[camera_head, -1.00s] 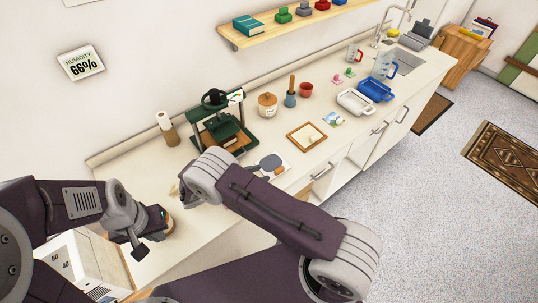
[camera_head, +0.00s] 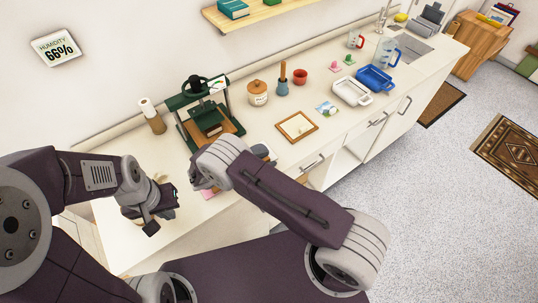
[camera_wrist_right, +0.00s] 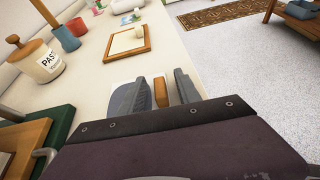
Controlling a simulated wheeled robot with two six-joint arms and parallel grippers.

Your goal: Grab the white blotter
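I cannot tell for sure which thing is the white blotter. A white sheet (camera_wrist_right: 117,93) lies on the counter under my right gripper (camera_wrist_right: 160,95). That gripper is open, with an orange-brown piece (camera_wrist_right: 161,92) showing between its fingers; no contact is clear. In the head view my right arm hides most of this spot. A wooden frame (camera_head: 312,137) with a pale inside lies on the counter beyond; a small white piece (camera_wrist_right: 140,31) shows at it in the right wrist view. My left gripper (camera_head: 160,205) hangs over the left counter end, its fingertips unclear.
A green press (camera_head: 190,105) stands at the back, beside a paper roll (camera_head: 150,115). A paste jar (camera_head: 258,94), a blue pot (camera_head: 282,89) and a red cup (camera_head: 300,77) stand further right. White (camera_head: 350,101) and blue trays (camera_head: 372,88) lie beyond.

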